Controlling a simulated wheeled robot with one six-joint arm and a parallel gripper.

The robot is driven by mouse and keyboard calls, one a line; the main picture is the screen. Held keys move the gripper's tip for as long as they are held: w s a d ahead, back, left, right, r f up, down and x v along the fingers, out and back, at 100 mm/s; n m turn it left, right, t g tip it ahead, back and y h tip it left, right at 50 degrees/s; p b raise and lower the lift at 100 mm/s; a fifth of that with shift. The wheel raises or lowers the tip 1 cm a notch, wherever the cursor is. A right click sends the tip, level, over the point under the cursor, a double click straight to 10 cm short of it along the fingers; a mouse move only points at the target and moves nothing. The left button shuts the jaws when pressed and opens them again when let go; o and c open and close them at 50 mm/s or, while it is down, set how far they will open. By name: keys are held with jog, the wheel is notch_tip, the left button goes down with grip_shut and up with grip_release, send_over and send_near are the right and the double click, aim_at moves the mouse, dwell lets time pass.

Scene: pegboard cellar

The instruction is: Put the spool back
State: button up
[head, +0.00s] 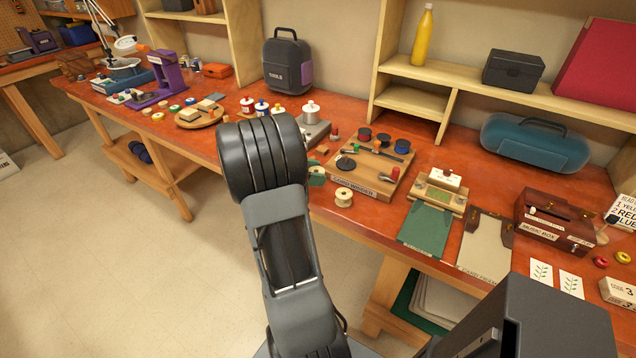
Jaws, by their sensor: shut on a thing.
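My arm rises through the middle of the head view, and its black ribbed joint hides my gripper and whatever lies behind it. A pale wooden spool (344,196) stands on the orange bench near the front edge. A small green thing (316,177) shows just right of my arm, partly hidden; I cannot tell what it is. Which spool the task means does not show.
Several small capped spools (262,107) stand left of a grey device with a metal knob (311,110). A tool case (288,62) stands behind. A wooden stand (440,190), green mat (427,228) and music box (553,222) lie to the right. Floor at left is clear.

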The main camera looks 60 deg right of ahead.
aim_at(318, 191)
jog(key=shift+d+f, duration=0.6)
jog(key=shift+f, duration=0.2)
jog(key=shift+d+f, duration=0.2)
jog(key=shift+f, duration=1.5)
jog(key=shift+f, duration=0.15)
jog(key=o, duration=0.9)
jog(key=shift+o, duration=0.2)
